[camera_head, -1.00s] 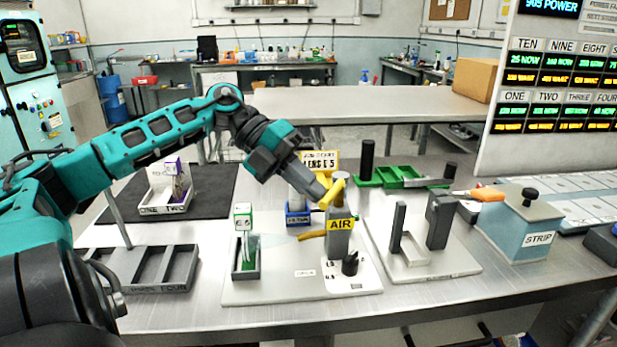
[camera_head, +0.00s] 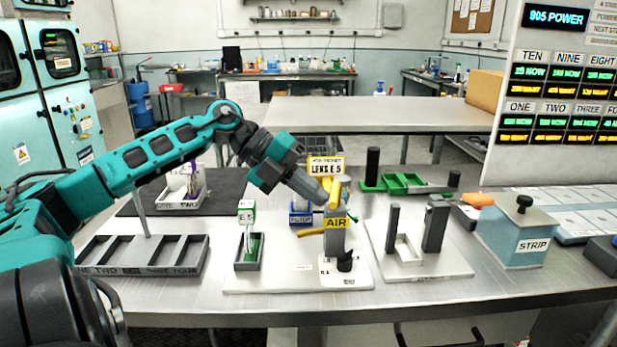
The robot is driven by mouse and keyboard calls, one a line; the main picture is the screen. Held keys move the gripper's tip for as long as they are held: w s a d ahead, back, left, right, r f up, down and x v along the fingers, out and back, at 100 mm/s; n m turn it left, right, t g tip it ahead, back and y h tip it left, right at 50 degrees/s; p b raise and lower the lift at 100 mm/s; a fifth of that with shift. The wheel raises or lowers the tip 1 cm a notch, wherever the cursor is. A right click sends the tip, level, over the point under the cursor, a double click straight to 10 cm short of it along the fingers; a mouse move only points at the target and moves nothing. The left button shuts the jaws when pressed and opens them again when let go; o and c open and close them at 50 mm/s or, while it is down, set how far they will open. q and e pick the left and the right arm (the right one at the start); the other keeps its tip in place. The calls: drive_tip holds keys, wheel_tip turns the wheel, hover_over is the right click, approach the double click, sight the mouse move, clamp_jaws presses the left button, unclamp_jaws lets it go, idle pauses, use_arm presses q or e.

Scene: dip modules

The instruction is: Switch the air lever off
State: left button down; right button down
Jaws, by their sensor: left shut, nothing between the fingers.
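The air station is a grey post labelled AIR (camera_head: 335,242) on a pale base plate, with a yellow lever (camera_head: 338,188) at its top. The lever stands close to upright, slightly tilted. My left gripper (camera_head: 322,196) comes in from the upper left, shut and empty. Its tip is right beside the lever's left side; I cannot tell whether they touch. A yellow nozzle (camera_head: 311,232) sticks out left from the post. A dark knob (camera_head: 345,262) sits on the base in front. My right gripper is out of view.
A grey slotted rack (camera_head: 142,256) is at front left. A grey fixture (camera_head: 437,228) and the STRIP box (camera_head: 520,240) stand to the right. A yellow job ticket (camera_head: 326,166) stands behind the lever.

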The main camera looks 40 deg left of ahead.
use_arm(q)
drive_tip(key=shift+d+r, duration=0.15)
drive_tip(key=shift+d+p, duration=0.3)
drive_tip(key=shift+d, duration=0.2)
idle(0.6)
drive_tip(key=shift+s, duration=0.1)
